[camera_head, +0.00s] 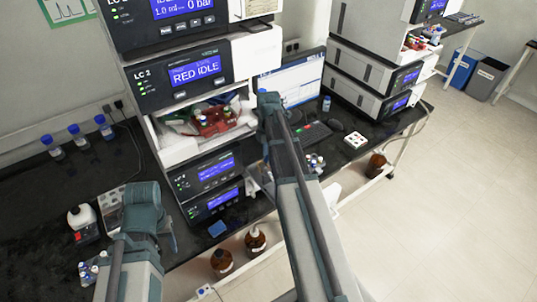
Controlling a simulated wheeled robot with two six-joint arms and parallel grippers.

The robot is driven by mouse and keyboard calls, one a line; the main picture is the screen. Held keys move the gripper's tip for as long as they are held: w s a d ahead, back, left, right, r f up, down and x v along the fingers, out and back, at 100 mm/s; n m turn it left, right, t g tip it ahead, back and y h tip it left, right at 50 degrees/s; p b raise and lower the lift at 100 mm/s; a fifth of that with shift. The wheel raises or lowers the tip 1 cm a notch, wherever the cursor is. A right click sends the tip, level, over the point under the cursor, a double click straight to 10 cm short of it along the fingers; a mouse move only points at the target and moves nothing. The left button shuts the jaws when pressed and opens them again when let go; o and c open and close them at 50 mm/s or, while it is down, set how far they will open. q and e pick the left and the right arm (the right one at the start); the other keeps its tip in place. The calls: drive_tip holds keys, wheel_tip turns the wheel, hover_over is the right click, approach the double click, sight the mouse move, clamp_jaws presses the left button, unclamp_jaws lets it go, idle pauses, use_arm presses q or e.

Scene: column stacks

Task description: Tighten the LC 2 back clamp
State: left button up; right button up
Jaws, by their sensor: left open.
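The LC 2 stack stands left of centre, and its display (196,71) reads RED IDLE. Below the display is an open compartment (163,138) with red, green and white parts inside. A red part (212,120) shows there, but it is too small to tell the back clamp from the other parts or how tight it is. My left gripper (168,237) is open at the lower left, apart from the compartment and low in front of the bench. My right arm reaches up to the compartment's right side; its gripper is hidden.
Blue-capped bottles (77,136) stand on the black bench at left. A monitor (296,78) and a second instrument stack (372,70) are to the right. Brown bottles (222,262) stand below the bench. Bins (486,78) are at the far right, with open floor in front.

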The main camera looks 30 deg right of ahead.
clamp_jaws()
drive_tip(key=shift+a, duration=0.1)
